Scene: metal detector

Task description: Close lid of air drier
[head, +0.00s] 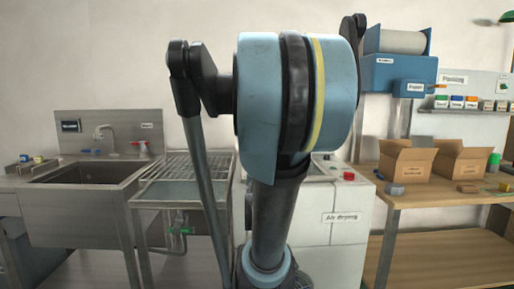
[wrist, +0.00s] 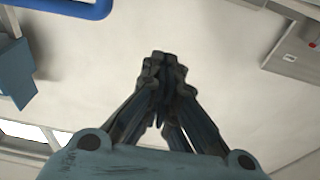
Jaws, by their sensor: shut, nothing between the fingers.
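The air drier (head: 338,213) is the pale cabinet labelled "Air drying" in the head view, with a red button on its top right. My arm stands in front of it and hides much of its top, so I cannot tell how its lid stands. My gripper (wrist: 163,75) shows in the wrist view with its dark fingers together and nothing between them. It is apart from the drier, against a plain pale background. The gripper itself cannot be made out in the head view.
A steel sink (head: 88,175) and a rack table (head: 183,180) stand left of the drier. A wooden bench (head: 440,197) with open cardboard boxes (head: 407,160) is at the right, below a blue roll dispenser (head: 398,72). In the wrist view, a blue bar (wrist: 75,8) is at the upper left.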

